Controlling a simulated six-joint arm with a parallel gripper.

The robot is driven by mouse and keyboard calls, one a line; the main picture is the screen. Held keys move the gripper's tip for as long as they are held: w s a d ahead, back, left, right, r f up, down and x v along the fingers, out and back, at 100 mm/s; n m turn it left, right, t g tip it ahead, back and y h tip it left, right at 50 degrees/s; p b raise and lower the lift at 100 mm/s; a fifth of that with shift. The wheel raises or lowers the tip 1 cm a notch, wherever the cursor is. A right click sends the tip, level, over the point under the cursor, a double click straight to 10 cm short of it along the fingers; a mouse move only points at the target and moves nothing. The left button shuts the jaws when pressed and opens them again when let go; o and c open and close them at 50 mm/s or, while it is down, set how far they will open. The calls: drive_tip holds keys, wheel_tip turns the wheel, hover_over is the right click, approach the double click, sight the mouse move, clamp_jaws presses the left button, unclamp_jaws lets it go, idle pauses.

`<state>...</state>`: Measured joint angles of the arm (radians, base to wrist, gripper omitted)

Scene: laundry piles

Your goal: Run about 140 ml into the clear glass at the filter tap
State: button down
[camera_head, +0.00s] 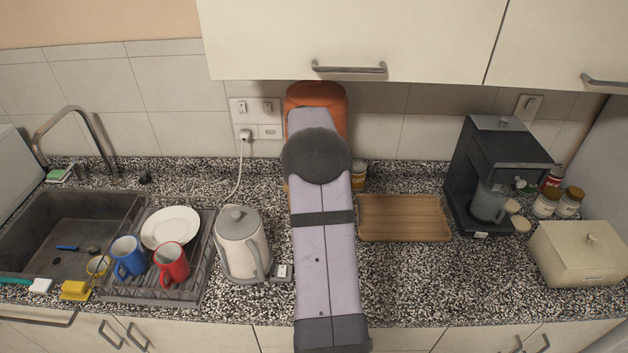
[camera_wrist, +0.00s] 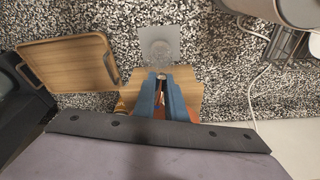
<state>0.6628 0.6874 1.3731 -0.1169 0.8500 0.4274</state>
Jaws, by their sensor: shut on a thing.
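An orange, rounded filter body (camera_head: 316,92) stands against the wall in the head view, mostly hidden behind my arm. In the wrist view my gripper (camera_wrist: 162,78) has its blue fingers close together around the small metal filter tap (camera_wrist: 161,76), in front of a wooden stand (camera_wrist: 189,90). The clear glass (camera_wrist: 160,50) is just beyond the fingertips, apart from them, above a grey square mat (camera_wrist: 171,31). It is see-through and faint; I cannot tell its water level. My arm hides the glass and tap in the head view.
A wooden tray (camera_head: 403,218) and a coffee machine (camera_head: 490,170) are right of my arm. A kettle (camera_head: 242,245) stands close on its left, with a dish rack (camera_head: 195,288) holding mugs and a plate beyond. Cabinets (camera_head: 400,30) hang above.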

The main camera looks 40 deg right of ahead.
drive_tip(key=shift+s+d+n+t+p, duration=0.2)
drive_tip(key=shift+s+d+n, duration=0.05)
drive_tip(key=shift+n, duration=0.55)
drive_tip(key=shift+s+d+n+t+p, duration=0.15)
drive_tip(key=shift+s+d+n+t, duration=0.05)
drive_tip(key=shift+n, duration=0.6)
drive_tip(key=c, duration=1.1)
unclamp_jaws()
drive_tip(key=shift+d, duration=0.1)
drive_tip(key=shift+r, duration=0.1)
